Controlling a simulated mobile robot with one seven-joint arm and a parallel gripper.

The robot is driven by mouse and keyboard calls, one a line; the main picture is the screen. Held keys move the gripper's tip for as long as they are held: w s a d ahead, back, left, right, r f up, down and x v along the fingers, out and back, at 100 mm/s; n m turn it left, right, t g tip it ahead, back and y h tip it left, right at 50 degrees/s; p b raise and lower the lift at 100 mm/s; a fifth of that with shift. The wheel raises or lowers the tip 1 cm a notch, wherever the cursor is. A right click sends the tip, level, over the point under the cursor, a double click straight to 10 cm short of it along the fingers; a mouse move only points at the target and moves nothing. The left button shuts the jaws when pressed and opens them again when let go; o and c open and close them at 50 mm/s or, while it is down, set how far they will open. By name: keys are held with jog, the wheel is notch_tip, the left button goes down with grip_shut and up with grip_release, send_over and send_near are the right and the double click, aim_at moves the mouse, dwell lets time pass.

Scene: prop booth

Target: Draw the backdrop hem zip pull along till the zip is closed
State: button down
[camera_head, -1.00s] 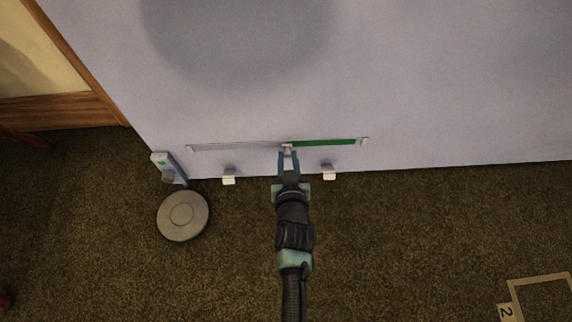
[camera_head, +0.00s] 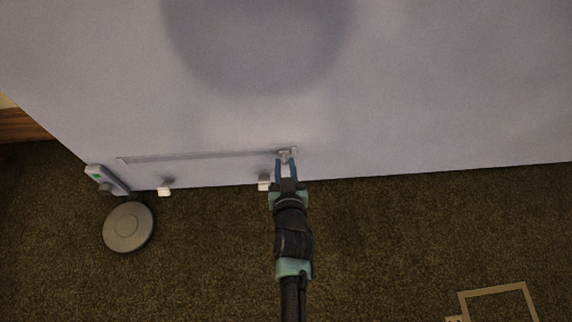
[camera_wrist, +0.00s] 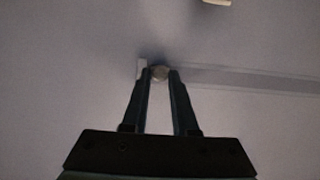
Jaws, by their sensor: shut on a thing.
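The grey backdrop (camera_head: 420,110) hangs above the floor, with the zip track (camera_head: 200,156) running level near its hem. The zip pull (camera_head: 284,154) is at the track's right end, right by the small end stop (camera_head: 295,151). No green strip shows along the track. My gripper (camera_head: 286,163) is shut on the pull. In the wrist view, my gripper (camera_wrist: 159,78) has its fingertips on either side of the round pull (camera_wrist: 159,72). There the end stop (camera_wrist: 142,68) is just left of the pull and the track (camera_wrist: 250,80) runs off right. The fingers partly hide the pull.
Two white blocks (camera_head: 165,188) (camera_head: 264,183) stick out at the hem. A grey post (camera_head: 107,181) with a green mark and a round grey disc (camera_head: 128,227) stand at the left. The carpet (camera_head: 400,240) is open at right, with a taped outline (camera_head: 495,288).

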jog(key=shift+f, duration=0.1)
jog(key=c, duration=0.7)
grip_release()
jog(key=p+v, duration=0.7)
jog(key=v, duration=0.6)
